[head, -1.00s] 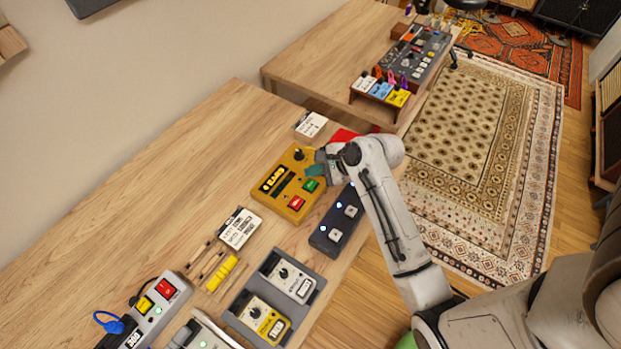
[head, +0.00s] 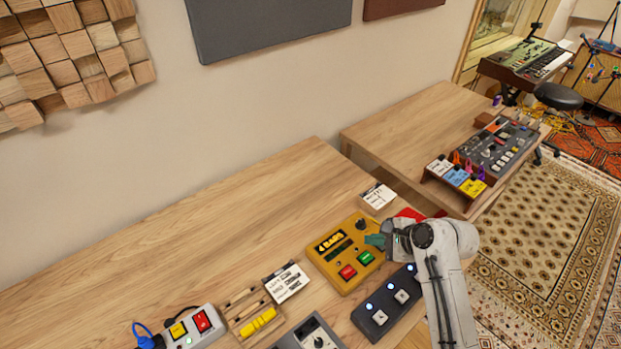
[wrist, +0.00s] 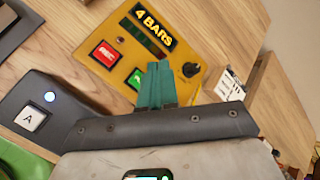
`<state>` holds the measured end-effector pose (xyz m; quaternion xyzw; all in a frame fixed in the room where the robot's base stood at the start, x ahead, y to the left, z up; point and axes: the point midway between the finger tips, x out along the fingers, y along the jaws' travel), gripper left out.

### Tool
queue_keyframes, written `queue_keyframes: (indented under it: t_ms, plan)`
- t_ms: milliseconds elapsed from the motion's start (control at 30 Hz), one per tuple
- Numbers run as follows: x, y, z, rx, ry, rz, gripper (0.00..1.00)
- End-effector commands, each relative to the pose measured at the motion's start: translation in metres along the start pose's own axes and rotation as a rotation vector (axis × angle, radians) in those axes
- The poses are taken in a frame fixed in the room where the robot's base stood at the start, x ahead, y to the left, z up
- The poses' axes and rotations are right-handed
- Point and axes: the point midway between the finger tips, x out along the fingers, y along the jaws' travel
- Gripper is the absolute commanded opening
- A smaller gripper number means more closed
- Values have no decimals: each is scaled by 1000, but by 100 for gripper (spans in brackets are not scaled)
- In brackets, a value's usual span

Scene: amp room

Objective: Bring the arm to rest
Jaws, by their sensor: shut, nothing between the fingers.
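My arm reaches in from the lower right of the head view, bent over the near edge of the table. My gripper (head: 376,241) has teal fingers and is at the right edge of the yellow looper box (head: 344,254). In the wrist view the teal fingers (wrist: 155,85) are together with nothing between them, in front of the yellow box (wrist: 160,45) near its green button. I cannot tell whether they touch it. The box's display reads "4 BARS". A red thing (head: 408,215) shows partly behind my wrist.
A dark two-switch pedal (head: 386,303) lies just below my gripper. A card (head: 378,197), a wooden tray (head: 252,316) and a power strip (head: 196,327) are on the table (head: 215,235). A second table (head: 400,125) holds a mixer (head: 505,143). The table's back left is bare.

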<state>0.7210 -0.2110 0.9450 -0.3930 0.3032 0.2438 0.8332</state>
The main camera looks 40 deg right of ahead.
Motion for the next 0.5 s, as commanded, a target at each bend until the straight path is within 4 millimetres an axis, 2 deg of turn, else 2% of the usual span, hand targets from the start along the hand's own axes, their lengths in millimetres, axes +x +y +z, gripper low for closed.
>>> queue_keyframes:
  t_ms: [267, 367, 500]
  plan:
    - [0, 4, 4, -58, 8, 13, 0]
    - [-1, 14, 14, -226, 27, 48, 0]
    - [-6, 38, 36, -628, 59, 133, 0]
